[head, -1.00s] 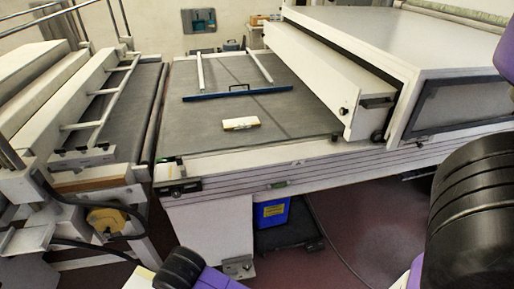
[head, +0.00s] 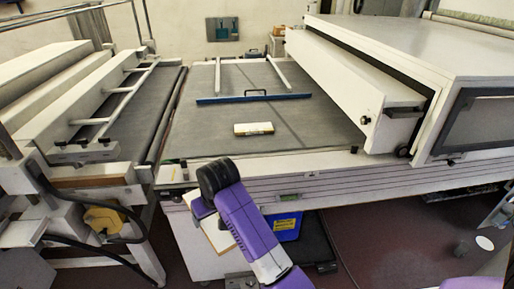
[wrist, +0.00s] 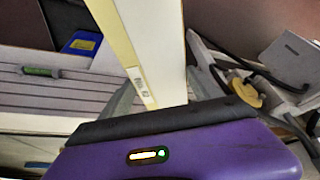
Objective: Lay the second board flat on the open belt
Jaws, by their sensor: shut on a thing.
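My gripper (wrist: 160,92) is shut on a flat white board with a yellowish edge (wrist: 155,40), held on edge between the two grey fingers in the wrist view. In the head view this board (head: 217,234) shows as a pale, tilted piece below the belt's front edge, partly hidden by my purple and black arm. The fingers are hidden there.
A blue bar (head: 253,98) with a handle crosses the belt behind the lying board. The white tunnel housing (head: 360,85) stands at right, and a machine with a narrower belt (head: 145,110) at left. Bare belt surrounds the lying board. A blue bin (head: 288,226) stands underneath.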

